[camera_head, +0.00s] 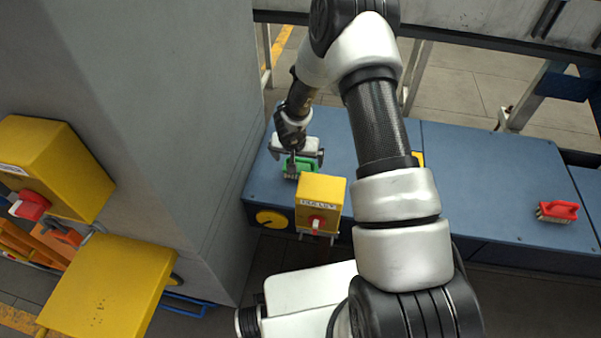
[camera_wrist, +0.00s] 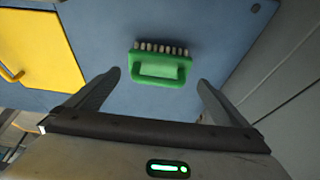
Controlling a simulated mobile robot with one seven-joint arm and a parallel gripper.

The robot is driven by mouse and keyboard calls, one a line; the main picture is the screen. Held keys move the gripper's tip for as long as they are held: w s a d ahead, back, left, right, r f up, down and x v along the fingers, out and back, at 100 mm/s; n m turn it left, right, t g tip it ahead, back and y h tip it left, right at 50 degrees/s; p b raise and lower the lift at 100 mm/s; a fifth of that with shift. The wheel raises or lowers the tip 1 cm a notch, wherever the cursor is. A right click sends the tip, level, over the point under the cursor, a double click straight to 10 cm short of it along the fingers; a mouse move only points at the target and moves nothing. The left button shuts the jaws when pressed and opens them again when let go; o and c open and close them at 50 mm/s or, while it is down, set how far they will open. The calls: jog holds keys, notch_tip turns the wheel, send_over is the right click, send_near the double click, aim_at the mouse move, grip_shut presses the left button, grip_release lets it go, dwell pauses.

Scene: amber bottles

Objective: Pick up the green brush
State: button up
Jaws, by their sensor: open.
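The green brush (camera_wrist: 160,68) lies on the blue surface (camera_wrist: 215,30), its pale bristles facing the top of the wrist view. It also shows in the head view (camera_head: 306,163), partly hidden by my gripper. My gripper (camera_wrist: 158,82) is open and empty, with one dark finger on each side below the brush in the wrist view. The brush appears between and beyond the fingertips, apart from both. In the head view my gripper (camera_head: 293,168) is right over the brush; the exact height cannot be told.
A yellow box with a red switch (camera_head: 321,196) stands just in front of the brush. A red brush (camera_head: 557,211) lies at the right end of the blue cabinet top (camera_head: 480,185). A grey pillar (camera_head: 170,130) rises at the left.

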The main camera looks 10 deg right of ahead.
aim_at(300, 161)
jog(key=b+x, duration=0.2)
jog(key=x, duration=0.3)
jog(key=shift+w+d+f+b, duration=0.1)
jog(key=shift+w+d+b, duration=0.05)
jog(key=shift+b, duration=0.15)
jog(key=c, duration=0.9)
notch_tip(300, 161, up, 10)
jog(key=p, duration=0.5)
jog(key=shift+p, duration=0.4)
jog(key=shift+c, duration=0.2)
